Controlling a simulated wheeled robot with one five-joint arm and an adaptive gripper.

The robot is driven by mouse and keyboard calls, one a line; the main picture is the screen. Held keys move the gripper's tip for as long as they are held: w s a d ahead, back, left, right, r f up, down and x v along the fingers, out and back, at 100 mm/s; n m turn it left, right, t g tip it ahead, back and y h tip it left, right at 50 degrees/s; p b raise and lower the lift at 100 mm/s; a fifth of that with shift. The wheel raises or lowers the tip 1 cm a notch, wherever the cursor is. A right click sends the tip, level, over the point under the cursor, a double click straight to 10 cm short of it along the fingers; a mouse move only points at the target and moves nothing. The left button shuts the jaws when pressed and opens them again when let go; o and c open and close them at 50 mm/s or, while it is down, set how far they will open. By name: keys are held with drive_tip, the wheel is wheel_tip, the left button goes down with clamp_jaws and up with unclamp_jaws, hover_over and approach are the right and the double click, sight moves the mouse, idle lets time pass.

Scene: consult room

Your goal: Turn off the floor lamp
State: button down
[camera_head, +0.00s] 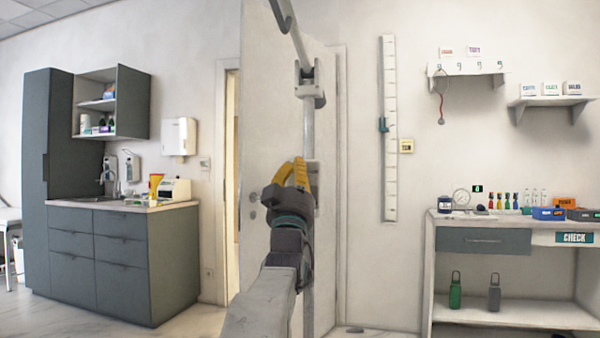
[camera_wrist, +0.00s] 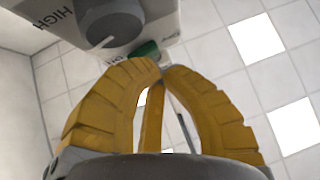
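The floor lamp's grey pole (camera_head: 309,130) stands in the middle of the head view, with a jointed arm rising out of the top of the picture. A pale box (camera_head: 314,178) on the pole is partly hidden behind my gripper (camera_head: 299,163). In the wrist view, the lamp's grey control box (camera_wrist: 75,14) bears the word HIGH, a partly hidden label, a round dark knob (camera_wrist: 112,25) with a white pointer, and a green part. My gripper's yellow fingers (camera_wrist: 158,68) meet at their tips just below the knob and green part. Whether they touch the box is unclear.
A door (camera_head: 268,190) stands behind the lamp. A grey cabinet with a sink (camera_head: 125,260) is at left. A white desk (camera_head: 500,310) with bottles and boxes is at right. Floor shows at lower left.

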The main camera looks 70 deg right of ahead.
drive_tip(key=shift+s+a+b, duration=0.2)
drive_tip(key=shift+a+b, duration=0.3)
drive_tip(key=shift+b, duration=0.1)
drive_tip(key=shift+a, duration=0.1)
drive_tip(key=shift+s+a+b, duration=0.2)
drive_tip(key=shift+a+b, duration=0.7)
drive_tip(key=shift+a, duration=0.3)
drive_tip(key=shift+s+a+b, duration=0.2)
drive_tip(key=shift+a+b, duration=0.7)
drive_tip(key=shift+a, duration=0.3)
